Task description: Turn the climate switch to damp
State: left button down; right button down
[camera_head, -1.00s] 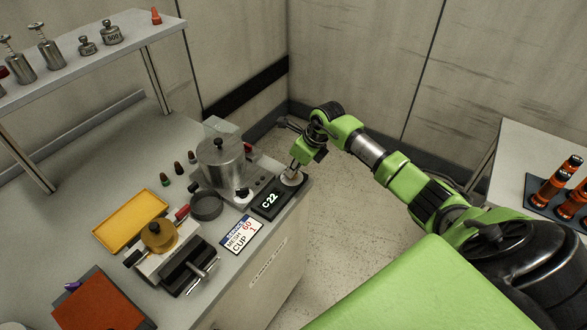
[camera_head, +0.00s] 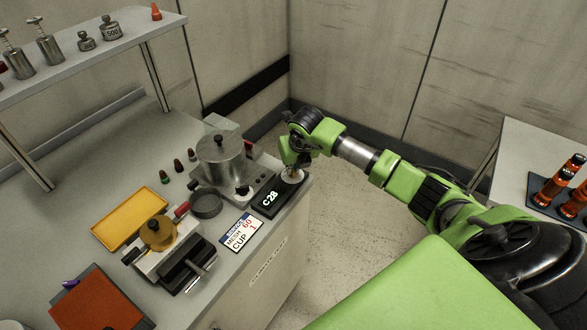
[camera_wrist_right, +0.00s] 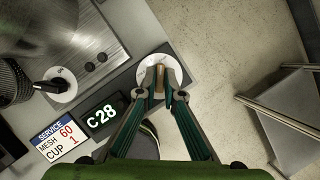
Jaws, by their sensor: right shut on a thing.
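The dial also shows in the head view (camera_head: 291,178), at the bench's right corner. The box's display (camera_head: 269,198) reads C28. My right gripper (camera_wrist_right: 156,87) is over the dial from above, its fingers shut on the knob. In the head view my right gripper (camera_head: 296,163) hides part of the dial. The dial's markings are too small to read. My left gripper is not in view.
A metal drum unit (camera_head: 220,160) with a small dial stands just left of the box. A service card (camera_head: 240,231) reading mesh 60, cup 1 lies in front. A yellow tray (camera_head: 130,217) is farther left. Open floor (camera_head: 340,220) lies right of the bench.

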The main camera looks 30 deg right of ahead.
jog(key=shift+w+m, duration=0.1)
jog(key=shift+m, duration=0.6)
jog(key=shift+h, duration=0.3)
jog(key=c, duration=2.2)
grip_release()
jog(key=shift+o, duration=0.2)
jog(key=v, duration=1.2)
